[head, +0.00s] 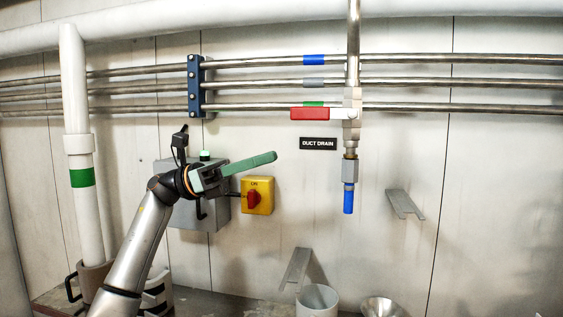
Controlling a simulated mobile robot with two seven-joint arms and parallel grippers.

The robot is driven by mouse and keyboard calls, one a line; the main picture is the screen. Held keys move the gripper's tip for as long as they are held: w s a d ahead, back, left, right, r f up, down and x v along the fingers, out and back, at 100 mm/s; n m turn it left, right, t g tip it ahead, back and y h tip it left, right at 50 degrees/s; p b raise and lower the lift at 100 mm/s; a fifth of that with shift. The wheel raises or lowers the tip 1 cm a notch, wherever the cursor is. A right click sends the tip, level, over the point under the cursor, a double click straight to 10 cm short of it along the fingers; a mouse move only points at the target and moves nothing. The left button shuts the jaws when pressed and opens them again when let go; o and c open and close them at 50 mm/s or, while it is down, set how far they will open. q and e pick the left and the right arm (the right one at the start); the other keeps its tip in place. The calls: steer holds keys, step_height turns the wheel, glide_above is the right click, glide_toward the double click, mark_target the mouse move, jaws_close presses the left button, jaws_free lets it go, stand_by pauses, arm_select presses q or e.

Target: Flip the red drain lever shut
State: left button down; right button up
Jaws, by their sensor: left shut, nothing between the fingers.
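The red drain lever (309,114) sticks out level to the left from a valve (351,112) on a vertical steel pipe. A black "DUCT DRAIN" label (318,143) is on the wall just below it. The pipe ends below in a blue tip (348,202). My left gripper (274,156) is shut and empty, its green fingers pointing right. In the picture its tip is below and left of the lever, apart from it. My right gripper is not in view.
A grey box (184,216) with a green lamp and a yellow switch box with a red knob (257,196) are on the wall near my left arm. Horizontal pipes (440,82) run above. A white bucket (316,300) and a metal funnel (379,306) stand below.

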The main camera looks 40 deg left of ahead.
arm_select(q)
steer(key=v, duration=0.5)
steer(key=shift+s+a+r+b, duration=0.1)
steer(key=shift+s+r+b, duration=0.1)
steer(key=shift+b, duration=0.2)
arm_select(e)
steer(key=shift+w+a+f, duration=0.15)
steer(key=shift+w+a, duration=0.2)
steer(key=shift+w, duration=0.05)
